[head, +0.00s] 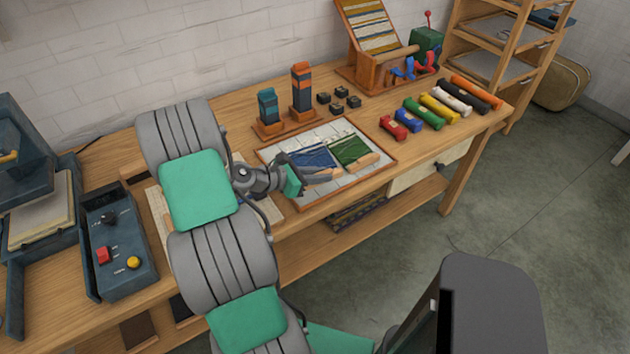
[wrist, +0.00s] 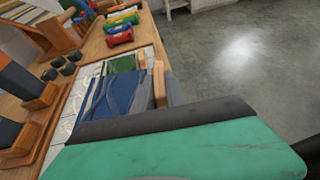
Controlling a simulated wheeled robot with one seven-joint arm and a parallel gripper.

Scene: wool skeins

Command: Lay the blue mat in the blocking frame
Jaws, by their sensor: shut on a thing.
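The blue mat (head: 312,160) lies over the left part of the blocking frame (head: 383,150), a wooden-edged board with a pale gridded bed. It also shows in the wrist view (wrist: 117,95), close in front of my gripper. A green mat (head: 350,149) lies in the frame just right of the blue one. My gripper (head: 318,177) is at the blue mat's near side and shut on it. The fingertips and gripped edge are partly hidden. I cannot tell whether the mat's near edge is lifted off the bed.
Behind the frame stand two upright block stacks (head: 303,90) and several small dark blocks (head: 339,100). Several coloured rolls (head: 438,109) lie to the right. A loom (head: 375,50) is at the back. A control box (head: 117,240) is at the left.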

